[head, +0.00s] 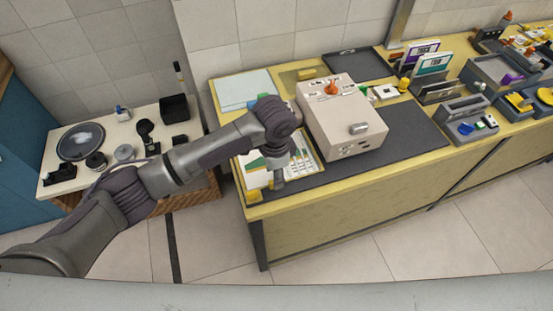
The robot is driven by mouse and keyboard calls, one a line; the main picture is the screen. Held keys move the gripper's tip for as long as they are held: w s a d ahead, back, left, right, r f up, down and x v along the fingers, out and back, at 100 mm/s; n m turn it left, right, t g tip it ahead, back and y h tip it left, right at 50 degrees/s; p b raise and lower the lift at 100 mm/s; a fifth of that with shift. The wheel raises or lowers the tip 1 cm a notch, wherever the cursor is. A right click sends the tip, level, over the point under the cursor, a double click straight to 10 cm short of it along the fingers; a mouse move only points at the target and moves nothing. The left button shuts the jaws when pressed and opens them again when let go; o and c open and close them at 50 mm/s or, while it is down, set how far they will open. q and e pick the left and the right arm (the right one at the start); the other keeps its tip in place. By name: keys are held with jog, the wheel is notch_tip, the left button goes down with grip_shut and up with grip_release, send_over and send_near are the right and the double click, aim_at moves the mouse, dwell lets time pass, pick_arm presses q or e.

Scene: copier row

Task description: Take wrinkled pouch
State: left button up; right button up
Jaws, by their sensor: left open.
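I cannot make out a wrinkled pouch for certain in the head view. My left arm reaches in from the left, and my left gripper (279,184) points down over the left end of the yellow counter (330,200). It is open, beside a white sheet or tray with coloured pieces (302,162). The gripper and forearm hide part of this sheet, and contact cannot be told. My right gripper is out of view.
A beige boxy machine (345,115) with a small orange item on top stands right of the gripper on a dark mat (412,138). Organisers and cards fill the counter's right. A low white table (62,181) at left holds a round dark plate (81,142) and small items.

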pick_arm(q)
jog(key=shift+f, duration=1.75)
jog(key=shift+c, duration=0.2)
grip_shut()
jog(key=shift+r, duration=0.15)
jog(key=shift+r, duration=0.3)
notch_tip(320, 180, up, 9)
jog(key=shift+f+b, duration=0.2)
jog(key=shift+b, duration=0.2)
jog(key=shift+r+p, duration=1.8)
jog(key=shift+p, duration=0.5)
